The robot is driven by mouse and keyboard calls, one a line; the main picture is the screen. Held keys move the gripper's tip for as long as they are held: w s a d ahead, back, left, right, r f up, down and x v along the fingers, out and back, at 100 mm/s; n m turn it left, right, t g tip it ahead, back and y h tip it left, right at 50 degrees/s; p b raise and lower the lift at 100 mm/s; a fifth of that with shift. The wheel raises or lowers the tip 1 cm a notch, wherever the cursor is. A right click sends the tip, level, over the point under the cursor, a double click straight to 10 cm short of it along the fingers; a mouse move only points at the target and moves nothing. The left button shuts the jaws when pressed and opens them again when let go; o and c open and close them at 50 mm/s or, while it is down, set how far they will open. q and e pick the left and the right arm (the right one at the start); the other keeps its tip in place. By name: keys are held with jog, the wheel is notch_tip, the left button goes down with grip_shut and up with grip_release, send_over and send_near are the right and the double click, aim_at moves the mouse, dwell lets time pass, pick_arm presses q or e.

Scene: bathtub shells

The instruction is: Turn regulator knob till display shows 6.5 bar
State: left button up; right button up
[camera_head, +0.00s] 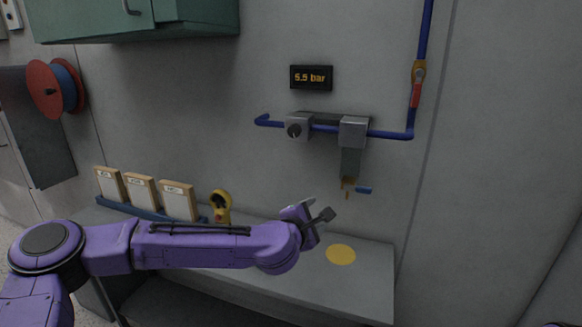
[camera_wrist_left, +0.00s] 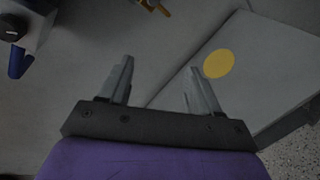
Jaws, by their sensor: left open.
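The display (camera_head: 311,78) on the wall is a black box with orange text that reads 5.5 bar. Below it a dark round regulator knob (camera_head: 294,130) sits on the front of a grey block on the blue pipe. My left gripper (camera_head: 316,210) is open and empty, below the knob and apart from it, above the bench. In the left wrist view the two fingers (camera_wrist_left: 160,68) stand apart with nothing between them. A grey block with a blue part (camera_wrist_left: 25,25) shows at the upper left there; I cannot tell if it is the regulator. My right gripper is out of view.
The bench (camera_head: 375,282) bears a yellow disc (camera_head: 341,254), a yellow tool (camera_head: 221,206) and several cards in a blue rack (camera_head: 150,213). A green cabinet (camera_head: 190,22) hangs upper left.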

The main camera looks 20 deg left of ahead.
aim_at(293, 132)
pick_arm(q)
jog(key=w+a+r+n+t+y, duration=0.1)
jog(key=a+r+n+t, duration=0.1)
jog(key=a+r, duration=0.45)
jog(key=w+a+r+n+t+y, duration=0.1)
jog(key=a+r+n, duration=0.15)
jog(key=r, duration=0.65)
jog(key=w+p, duration=0.1)
jog(key=w, duration=0.2)
jog(key=w+p, duration=0.2)
jog(key=w, duration=0.1)
jog(key=w+r+p, duration=0.1)
jog(key=w, duration=0.3)
jog(key=shift+a+p, duration=0.15)
jog(key=shift+p, duration=0.15)
jog(key=shift+w, duration=0.3)
jog(key=shift+f, duration=0.1)
jog(key=c, duration=1)
jog(key=shift+c, duration=0.2)
